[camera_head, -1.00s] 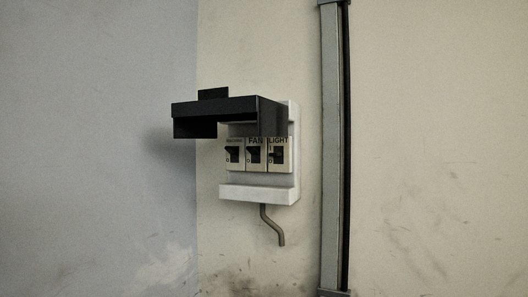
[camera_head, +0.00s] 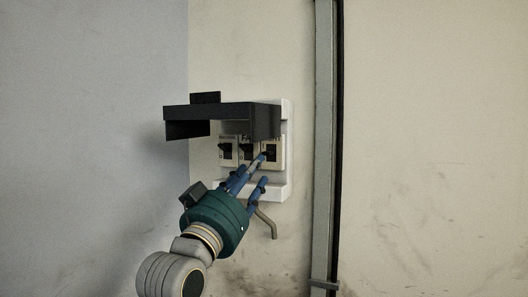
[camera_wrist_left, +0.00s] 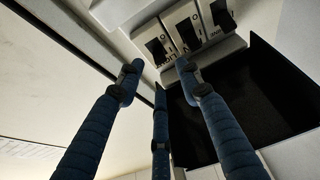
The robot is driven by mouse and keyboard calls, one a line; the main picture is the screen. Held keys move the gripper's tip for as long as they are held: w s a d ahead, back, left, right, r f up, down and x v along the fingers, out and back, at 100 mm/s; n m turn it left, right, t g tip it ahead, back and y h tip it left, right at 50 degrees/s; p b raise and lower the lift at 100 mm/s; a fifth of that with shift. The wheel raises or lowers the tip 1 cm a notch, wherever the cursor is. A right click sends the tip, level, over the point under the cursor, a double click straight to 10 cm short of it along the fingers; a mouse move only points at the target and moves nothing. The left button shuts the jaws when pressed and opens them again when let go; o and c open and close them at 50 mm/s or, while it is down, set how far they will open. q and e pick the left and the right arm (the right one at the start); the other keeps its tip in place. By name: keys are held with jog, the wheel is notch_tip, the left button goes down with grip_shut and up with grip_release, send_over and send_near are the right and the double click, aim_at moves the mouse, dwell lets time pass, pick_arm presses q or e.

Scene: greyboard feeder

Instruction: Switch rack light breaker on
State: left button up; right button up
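The LIGHT breaker (camera_head: 272,152) is the rightmost of three in a white wall box, with a dark toggle whose position I cannot tell. In the left wrist view, which looks upside down, the LIGHT breaker (camera_wrist_left: 157,48) is at the left of the row. My left gripper (camera_head: 262,172) has blue fingers and a green body. Its fingers are spread, with nothing between them. One fingertip is at the lower part of the LIGHT breaker in the head view; I cannot tell if it touches. The fingers also show in the left wrist view (camera_wrist_left: 157,72). My right gripper is not in view.
The FAN breaker (camera_head: 248,152) and another breaker (camera_head: 228,150) sit close beside it. The black cover (camera_head: 225,112) is raised and juts out over the breakers. A bent pipe (camera_head: 265,222) hangs below the box, and a vertical conduit (camera_head: 325,150) runs to the right.

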aim_at(266, 154)
pick_arm(q)
jog(key=p+x, duration=0.3)
jog(key=x, duration=0.3)
jog(key=shift+d+r, duration=0.1)
jog(key=shift+r, duration=0.15)
jog(key=shift+w+d, duration=0.15)
jog(key=shift+w, duration=0.5)
